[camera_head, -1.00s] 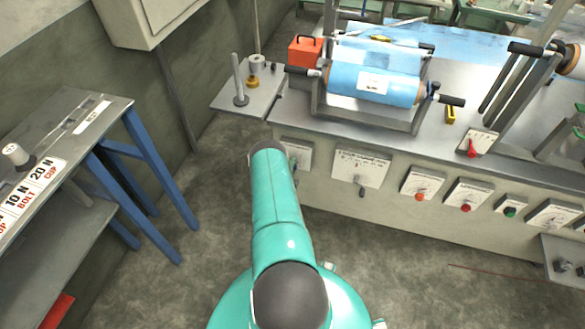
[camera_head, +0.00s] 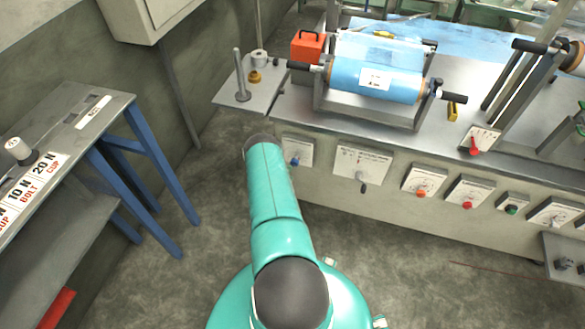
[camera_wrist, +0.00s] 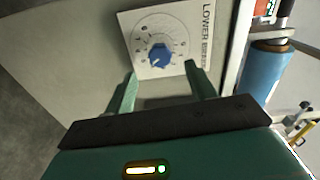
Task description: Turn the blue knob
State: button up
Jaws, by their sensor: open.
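The blue knob (camera_wrist: 159,55) sits on a white dial plate (camera_wrist: 180,18) with a printed scale around it, on the machine's front panel. In the head view the blue knob (camera_head: 295,161) shows just right of my arm's upper end. My gripper (camera_wrist: 165,80) is open in the wrist view, its two green fingers apart. The fingertips appear a little below the knob in the picture, one to each side, with nothing between them. I cannot tell how far they are from the panel. In the head view my gripper is hidden behind my arm.
Other dials run right along the panel: a dark lever (camera_head: 363,187), an orange knob (camera_head: 421,192), a red knob (camera_head: 467,204) and a green one (camera_head: 512,209). A blue film roll (camera_head: 375,82) is on the machine above. A blue-legged table (camera_head: 150,165) stands left, with open floor between.

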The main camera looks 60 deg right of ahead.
jog(key=s+a, duration=0.1)
jog(key=a, duration=0.5)
jog(key=shift+a, duration=0.2)
